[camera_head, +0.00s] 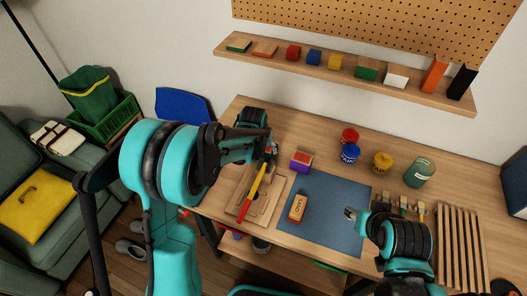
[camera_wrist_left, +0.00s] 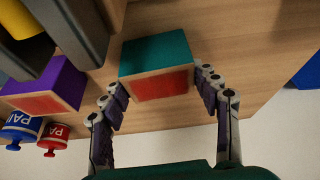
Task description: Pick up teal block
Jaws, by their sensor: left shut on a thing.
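The teal block (camera_wrist_left: 156,52) has a teal side, a red face and light wooden edges. In the left wrist view it sits between the two fingers of my left gripper (camera_wrist_left: 160,84), which is shut on it. I cannot tell whether it touches the table. In the head view my left gripper (camera_head: 268,150) is over the back left of the table, and the block is hidden by the arm or too small to make out. My right gripper (camera_head: 352,213) is over the right part of the blue mat (camera_head: 325,228), with its finger opening unclear.
A purple and red block (camera_head: 301,161) stands right of my left gripper. A yellow-handled tool (camera_head: 252,193) lies on a wooden board in front. Paint cans (camera_head: 350,153) stand behind the mat. A wall shelf (camera_head: 300,67) with several blocks is above.

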